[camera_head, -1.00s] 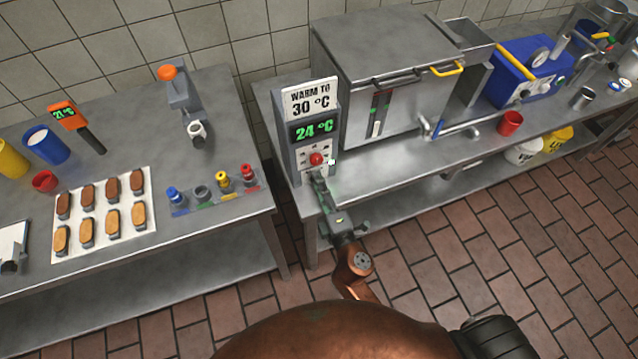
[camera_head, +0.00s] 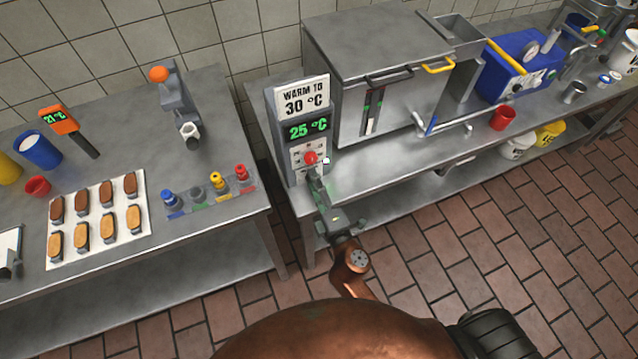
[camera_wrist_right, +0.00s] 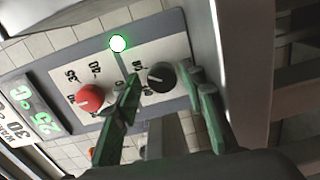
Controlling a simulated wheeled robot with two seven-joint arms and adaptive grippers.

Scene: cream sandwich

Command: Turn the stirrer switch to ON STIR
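The control box (camera_head: 283,133) stands at the front left of the right counter, with a green 25 °C display. In the right wrist view, its panel has a red knob (camera_wrist_right: 90,97), a black knob (camera_wrist_right: 161,77) and a lit white-green lamp (camera_wrist_right: 118,43). The black knob appears to be the stirrer switch, but its labels are too small to read surely. My right gripper (camera_wrist_right: 163,82) is open, with its fingertips on either side of the black knob; contact is unclear. In the head view, the right gripper (camera_head: 315,180) hides this knob below the red one. My left gripper is not in view.
A sign (camera_head: 303,97) above the display reads "WARM TO 30 °C". A steel tank (camera_head: 385,60) stands right of the box. The left counter holds a biscuit tray (camera_head: 143,180) and several small coloured-top items. The counters have a gap between them.

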